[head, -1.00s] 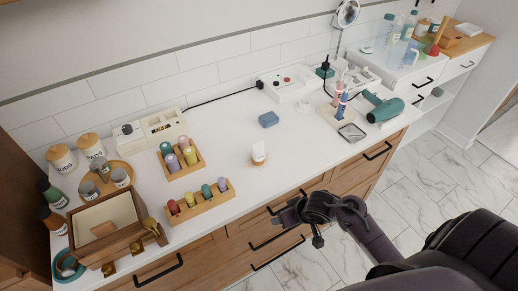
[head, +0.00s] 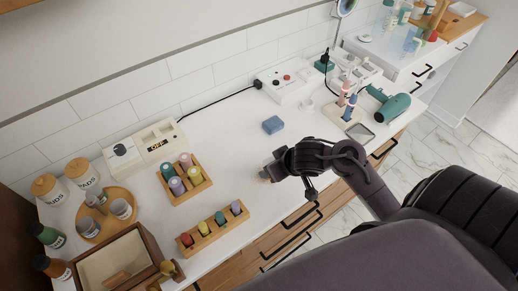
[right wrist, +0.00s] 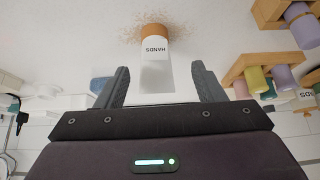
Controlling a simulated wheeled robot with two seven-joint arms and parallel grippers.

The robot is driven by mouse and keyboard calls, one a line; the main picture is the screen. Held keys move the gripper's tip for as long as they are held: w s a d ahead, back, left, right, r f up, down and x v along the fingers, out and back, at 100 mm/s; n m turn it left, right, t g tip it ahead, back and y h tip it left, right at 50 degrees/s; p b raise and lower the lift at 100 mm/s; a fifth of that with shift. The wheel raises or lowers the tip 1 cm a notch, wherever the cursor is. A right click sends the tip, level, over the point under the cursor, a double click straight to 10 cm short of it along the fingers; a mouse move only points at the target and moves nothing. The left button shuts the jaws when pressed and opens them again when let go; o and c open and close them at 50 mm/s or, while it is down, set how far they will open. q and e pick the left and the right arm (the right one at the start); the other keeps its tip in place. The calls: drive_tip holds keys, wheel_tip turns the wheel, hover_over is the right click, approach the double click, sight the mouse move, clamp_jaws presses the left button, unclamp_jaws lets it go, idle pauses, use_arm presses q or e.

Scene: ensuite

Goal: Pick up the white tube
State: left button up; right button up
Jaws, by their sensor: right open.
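The white tube (right wrist: 156,50), marked HANDS and with an orange-brown cap, shows in the right wrist view, its body between the two fingers with a gap on each side. My right gripper (right wrist: 160,75) is open around it and does not visibly touch it. In the head view my right gripper (head: 270,172) is low over the counter near its front edge and hides most of the tube. My left gripper is not in view.
A blue block (head: 273,125) lies behind the gripper. Two wooden racks of small coloured bottles, the rear one (head: 184,180) and the front one (head: 211,231), stand to the left. A green hair dryer (head: 390,105) lies at the right.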

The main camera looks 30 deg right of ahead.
drive_tip(key=b+x, duration=0.1)
drive_tip(key=x, duration=0.2)
drive_tip(key=shift+d+f, duration=0.15)
drive_tip(key=shift+f, duration=0.05)
drive_tip(key=x, duration=0.3)
drive_tip(key=shift+w+d+f, duration=0.15)
drive_tip(key=shift+w+f, duration=0.05)
drive_tip(key=shift+w, duration=0.05)
drive_tip(key=shift+w+f, duration=0.2)
drive_tip(key=shift+s, duration=0.1)
drive_tip(key=c, duration=1.1)
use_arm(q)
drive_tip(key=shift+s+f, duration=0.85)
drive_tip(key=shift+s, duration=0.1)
use_arm(e)
drive_tip(key=shift+r, duration=0.1)
drive_tip(key=shift+c, duration=0.2)
drive_tip(key=shift+r, duration=0.1)
